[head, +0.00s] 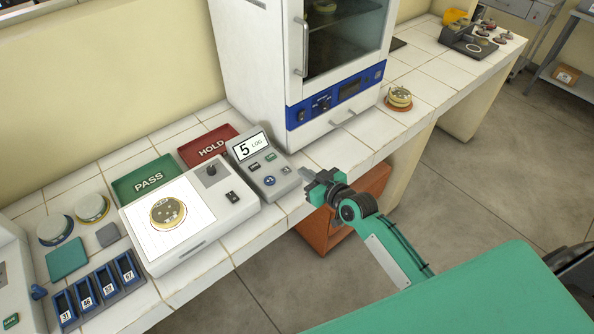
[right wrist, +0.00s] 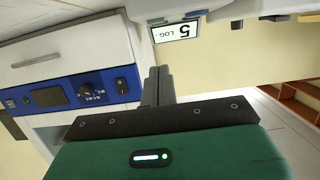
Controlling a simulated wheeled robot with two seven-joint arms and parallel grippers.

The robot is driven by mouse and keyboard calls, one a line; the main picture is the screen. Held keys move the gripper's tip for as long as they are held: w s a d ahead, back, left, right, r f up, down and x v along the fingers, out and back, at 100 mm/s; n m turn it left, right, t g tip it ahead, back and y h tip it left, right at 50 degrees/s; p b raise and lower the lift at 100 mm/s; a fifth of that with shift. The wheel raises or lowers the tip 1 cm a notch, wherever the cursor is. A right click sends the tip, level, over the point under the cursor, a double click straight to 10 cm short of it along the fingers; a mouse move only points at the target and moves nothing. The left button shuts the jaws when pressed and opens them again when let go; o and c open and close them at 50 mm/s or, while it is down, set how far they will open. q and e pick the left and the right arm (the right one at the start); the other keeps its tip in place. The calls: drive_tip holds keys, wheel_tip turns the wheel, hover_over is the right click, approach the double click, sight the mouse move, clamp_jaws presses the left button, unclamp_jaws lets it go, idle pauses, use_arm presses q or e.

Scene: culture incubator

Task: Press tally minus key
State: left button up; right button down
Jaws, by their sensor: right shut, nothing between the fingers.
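The tally counter (head: 264,166) is a grey box on the bench, left of the incubator's front corner, with several small keys below its screen. Its screen (head: 251,146) reads 5 LOG and also shows in the right wrist view (right wrist: 175,30). The key labels are too small to read. My right gripper (head: 308,175) is shut and empty, just right of the tally counter's lower right side; I cannot tell whether it touches. In the right wrist view its closed fingers (right wrist: 157,86) point toward the counter. My left gripper is not in view.
The white incubator (head: 262,60) stands behind, with a blue control panel (head: 337,97). Left of the counter is a lightbox (head: 209,232) bearing a dish (head: 168,213). Green PASS (head: 148,180) and red HOLD (head: 209,146) trays lie behind it. An orange bin (head: 322,236) stands below the bench.

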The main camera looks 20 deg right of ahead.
drive_tip(key=v, duration=0.3)
drive_tip(key=shift+r, duration=0.1)
idle(2.4)
